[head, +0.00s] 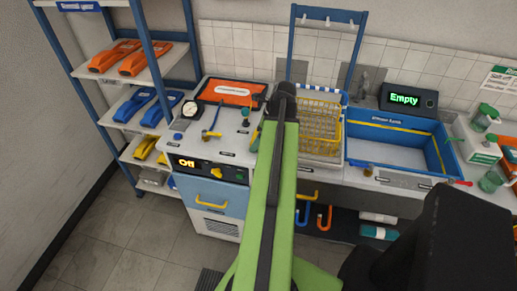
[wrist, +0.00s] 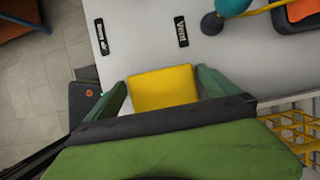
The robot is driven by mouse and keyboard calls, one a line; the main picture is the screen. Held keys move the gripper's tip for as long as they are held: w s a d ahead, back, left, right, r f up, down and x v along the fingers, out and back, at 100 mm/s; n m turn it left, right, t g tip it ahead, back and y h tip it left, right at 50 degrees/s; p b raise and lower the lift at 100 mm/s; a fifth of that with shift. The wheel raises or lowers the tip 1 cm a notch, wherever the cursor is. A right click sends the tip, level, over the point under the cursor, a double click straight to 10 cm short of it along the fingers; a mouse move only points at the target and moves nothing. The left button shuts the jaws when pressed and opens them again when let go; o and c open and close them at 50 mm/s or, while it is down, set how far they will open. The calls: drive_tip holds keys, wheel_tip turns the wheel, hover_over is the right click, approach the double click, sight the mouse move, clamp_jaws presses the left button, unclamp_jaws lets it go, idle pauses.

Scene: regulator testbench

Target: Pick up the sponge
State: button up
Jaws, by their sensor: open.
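The sponge (wrist: 165,88) is a yellow block on the pale worktop in the wrist view. My gripper (wrist: 160,80) is open, with one green finger to the left of the sponge and one to the right. The sponge lies between the fingers, and its near edge is hidden by the gripper's dark bar. I cannot tell whether either finger touches it. In the head view my green arm reaches over the worktop and hides the sponge and most of the gripper.
A yellow wire basket (head: 318,125) and a blue sink (head: 398,150) stand to the right. Shelves (head: 120,120) with orange, blue and yellow items stand at left.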

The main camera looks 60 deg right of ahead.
drive_tip(key=shift+w+f, duration=0.1)
drive_tip(key=shift+f, duration=0.2)
drive_tip(key=c, duration=1.1)
wheel_tip(320, 180, up, 10)
drive_tip(key=p, duration=1)
drive_tip(key=shift+r+p, duration=0.15)
drive_tip(key=shift+p, duration=0.15)
drive_tip(key=shift+c, duration=0.3)
